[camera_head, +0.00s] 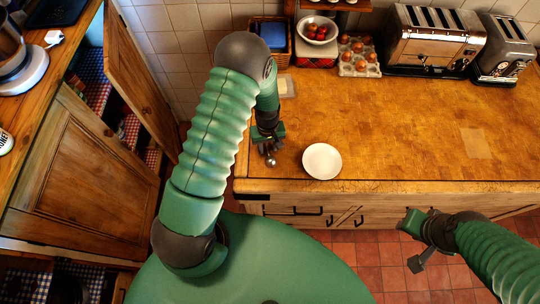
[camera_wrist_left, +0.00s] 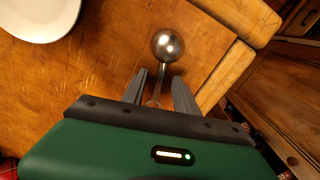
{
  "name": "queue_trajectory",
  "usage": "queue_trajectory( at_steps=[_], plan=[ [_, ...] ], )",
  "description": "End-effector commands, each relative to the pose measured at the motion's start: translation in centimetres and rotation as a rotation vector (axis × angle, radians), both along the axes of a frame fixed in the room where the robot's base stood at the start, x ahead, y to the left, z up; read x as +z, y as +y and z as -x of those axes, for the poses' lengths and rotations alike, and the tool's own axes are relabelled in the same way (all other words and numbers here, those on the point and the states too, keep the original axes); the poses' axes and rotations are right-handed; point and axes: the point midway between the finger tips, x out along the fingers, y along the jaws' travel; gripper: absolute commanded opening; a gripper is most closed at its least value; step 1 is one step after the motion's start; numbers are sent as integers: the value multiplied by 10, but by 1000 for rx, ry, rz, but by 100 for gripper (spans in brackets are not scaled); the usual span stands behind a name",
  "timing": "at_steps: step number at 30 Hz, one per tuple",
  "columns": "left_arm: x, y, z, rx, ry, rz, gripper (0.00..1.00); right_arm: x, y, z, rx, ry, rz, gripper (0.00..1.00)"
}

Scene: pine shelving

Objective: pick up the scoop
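The scoop (camera_head: 271,161) has a shiny round metal head and lies at the front left of the wooden counter. In the left wrist view its head (camera_wrist_left: 168,45) is just beyond the fingertips, and its thin handle runs back between the two fingers. My left gripper (camera_head: 266,147) is low over the counter. In the wrist view its fingers (camera_wrist_left: 161,84) stand apart on either side of the handle, with narrow gaps showing. The handle's far end is hidden by the gripper. My right gripper (camera_head: 417,255) hangs before the counter's front, away from the scoop; its opening is unclear.
A white plate (camera_head: 322,161) lies close to the right of the scoop. Toasters (camera_head: 435,40), an egg tray (camera_head: 360,57), a red-fruit bowl (camera_head: 317,29) and a blue-lined basket (camera_head: 270,35) stand at the back. The counter's middle is clear. A cabinet door (camera_head: 135,75) hangs open at left.

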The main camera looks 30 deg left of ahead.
Motion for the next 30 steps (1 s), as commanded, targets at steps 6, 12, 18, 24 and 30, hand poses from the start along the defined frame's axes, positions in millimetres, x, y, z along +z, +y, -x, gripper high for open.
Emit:
queue_trajectory(
  at_steps=[6, 12, 18, 24, 30],
  plan=[
    [0, 0, 0, 0, 0, 0, 18, -1, 0, 0, 0, 0, 0, 32],
    [0, 0, 0, 0, 1, -1, 0, -1, 0, 0, 0, 0, 0, 32],
    [0, 0, 0, 0, 1, -1, 0, -1, 0, 0, 0, 0, 0, 32],
    [1, 0, 0, 0, 0, 0, 0, -1, 0, 0, 0, 0, 0, 32],
    [10, 0, 0, 0, -1, -1, 0, -6, 0, 0, 0, 0, 0, 32]
  ],
)
